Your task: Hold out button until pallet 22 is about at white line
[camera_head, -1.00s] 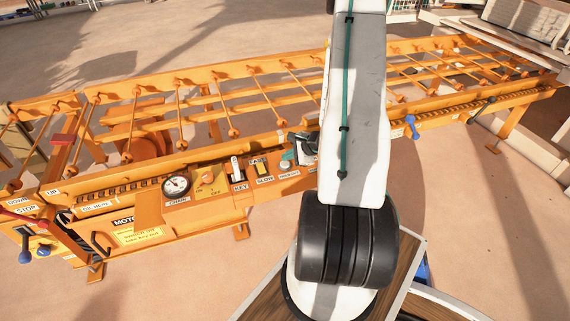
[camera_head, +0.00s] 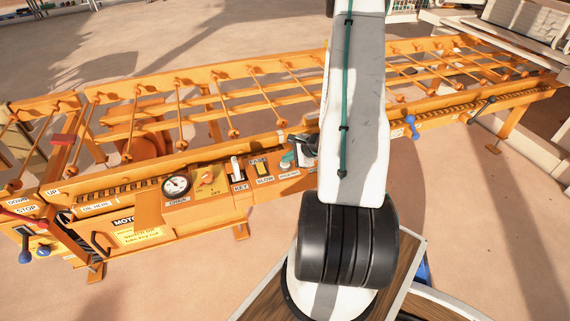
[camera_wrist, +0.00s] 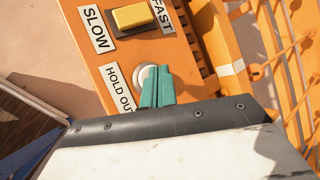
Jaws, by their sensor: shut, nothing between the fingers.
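The hold out button is a round pale cap in a light ring (camera_wrist: 141,76), beside the HOLD OUT label (camera_wrist: 119,88). My gripper (camera_wrist: 157,72) has its teal fingers shut and empty, with the tips over the button and hiding much of it; I cannot tell whether the button is pressed down. In the head view my gripper (camera_head: 288,160) is at the right end of the control panel, partly behind my arm. A white line (camera_wrist: 232,68) crosses the orange rail beside the panel. I see no pallet marked 22 in either view.
The yellow FAST/SLOW switch (camera_wrist: 132,17) is close to my fingers. A key switch (camera_head: 237,169) and a round gauge (camera_head: 177,186) are farther left. The long orange roller conveyor (camera_head: 260,90) runs behind the panel, with no pallet visible on its rollers.

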